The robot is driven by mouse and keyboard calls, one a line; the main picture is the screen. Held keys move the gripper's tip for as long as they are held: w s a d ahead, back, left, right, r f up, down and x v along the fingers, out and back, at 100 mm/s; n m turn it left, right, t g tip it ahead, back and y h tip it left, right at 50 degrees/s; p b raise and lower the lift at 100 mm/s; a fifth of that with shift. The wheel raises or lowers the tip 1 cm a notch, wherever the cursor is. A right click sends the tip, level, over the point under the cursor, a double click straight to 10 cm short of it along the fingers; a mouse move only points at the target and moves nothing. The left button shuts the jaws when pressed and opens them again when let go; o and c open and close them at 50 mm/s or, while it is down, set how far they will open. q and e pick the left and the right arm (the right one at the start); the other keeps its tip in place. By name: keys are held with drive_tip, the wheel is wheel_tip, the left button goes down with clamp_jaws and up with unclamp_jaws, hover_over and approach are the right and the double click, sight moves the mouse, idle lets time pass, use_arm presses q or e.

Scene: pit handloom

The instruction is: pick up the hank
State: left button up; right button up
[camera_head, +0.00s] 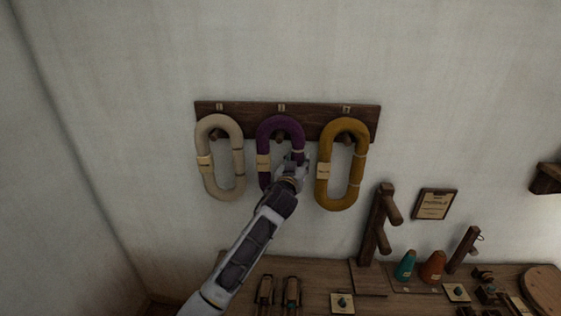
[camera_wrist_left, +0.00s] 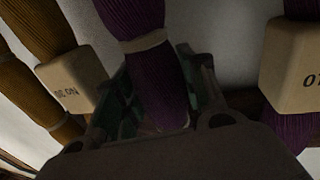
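Three hanks hang in a row from a dark wooden peg board (camera_head: 230,108). The cream hank (camera_head: 203,170) is on the left, the purple hank (camera_head: 264,130) in the middle and the mustard hank (camera_head: 356,165) on the right. My left gripper (camera_head: 291,165) is at the right strand of the purple hank and hides part of it. In the left wrist view, that purple strand (camera_wrist_left: 165,85) runs between the two fingers of my left gripper (camera_wrist_left: 155,95). I cannot tell whether the fingers press on it. My right gripper is out of view.
Below, a wooden bench (camera_head: 325,272) carries a post with pegs (camera_head: 375,225), a teal cone (camera_head: 405,266), an orange cone (camera_head: 433,267) and small tools. A framed card (camera_head: 435,204) hangs on the wall. The mustard hank is close to the right of my left gripper.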

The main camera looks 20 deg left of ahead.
sight(298, 146)
use_arm(q)
drive_tip(key=c, duration=0.4)
drive_tip(key=shift+r, duration=0.15)
drive_tip(key=shift+s+r, duration=0.1)
drive_tip(key=shift+r, duration=0.05)
wheel_tip(298, 146, up, 7)
drive_tip(key=shift+f+b, duration=0.2)
drive_tip(key=shift+b, duration=0.6)
drive_tip(key=shift+s+d+f, duration=0.1)
drive_tip(key=shift+s+d, duration=0.15)
drive_tip(key=shift+s, duration=0.35)
drive_tip(key=s+d+b, duration=0.1)
drive_tip(key=s, duration=0.5)
drive_tip(key=s+d+b, duration=0.1)
drive_tip(key=s+d, duration=0.1)
drive_tip(key=s, duration=0.4)
drive_tip(key=s+d+b, duration=0.1)
drive_tip(key=s+d, duration=0.1)
drive_tip(key=s, duration=0.3)
drive_tip(key=shift+s+b, duration=0.35)
drive_tip(key=shift+s, duration=0.05)
